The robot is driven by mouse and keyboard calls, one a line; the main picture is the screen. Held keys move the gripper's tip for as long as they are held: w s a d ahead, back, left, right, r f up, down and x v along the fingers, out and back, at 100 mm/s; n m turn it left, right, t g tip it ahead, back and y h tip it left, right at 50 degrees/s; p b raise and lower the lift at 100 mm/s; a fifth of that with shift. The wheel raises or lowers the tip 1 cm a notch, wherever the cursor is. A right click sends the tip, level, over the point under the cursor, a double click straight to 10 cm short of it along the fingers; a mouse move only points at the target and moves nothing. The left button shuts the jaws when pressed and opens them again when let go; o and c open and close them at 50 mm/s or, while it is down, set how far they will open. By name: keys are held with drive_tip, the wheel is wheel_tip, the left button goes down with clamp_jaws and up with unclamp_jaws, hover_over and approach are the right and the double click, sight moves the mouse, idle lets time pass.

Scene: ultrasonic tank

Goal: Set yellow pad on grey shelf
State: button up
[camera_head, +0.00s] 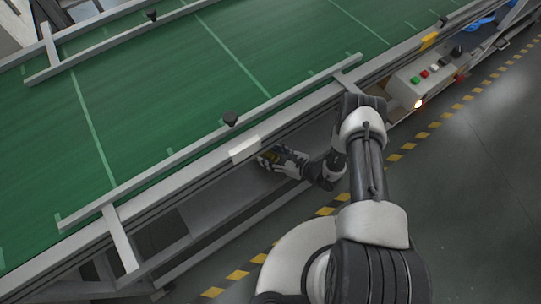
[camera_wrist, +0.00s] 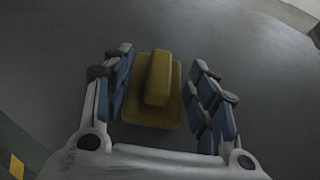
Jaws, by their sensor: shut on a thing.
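The yellow pad (camera_wrist: 155,85) has a raised bar on a wider flat base and lies between the blue-lined fingers of my gripper (camera_wrist: 161,62) in the wrist view. My gripper is shut on it. The grey shelf (camera_head: 215,200) lies under the conveyor, and a plain grey surface (camera_wrist: 240,50) fills the wrist view behind the pad. I cannot tell whether the pad touches it.
The green conveyor (camera_head: 150,95) and its metal side rail (camera_head: 165,185) overhang the shelf close above my gripper. A control box (camera_head: 425,78) with coloured buttons is at the upper right. Yellow-black floor tape (camera_head: 425,136) runs alongside. The visible shelf left of my gripper is clear.

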drive_tip(key=shift+f, duration=0.1)
drive_tip(key=o, duration=1.1)
drive_tip(key=shift+o, duration=0.2)
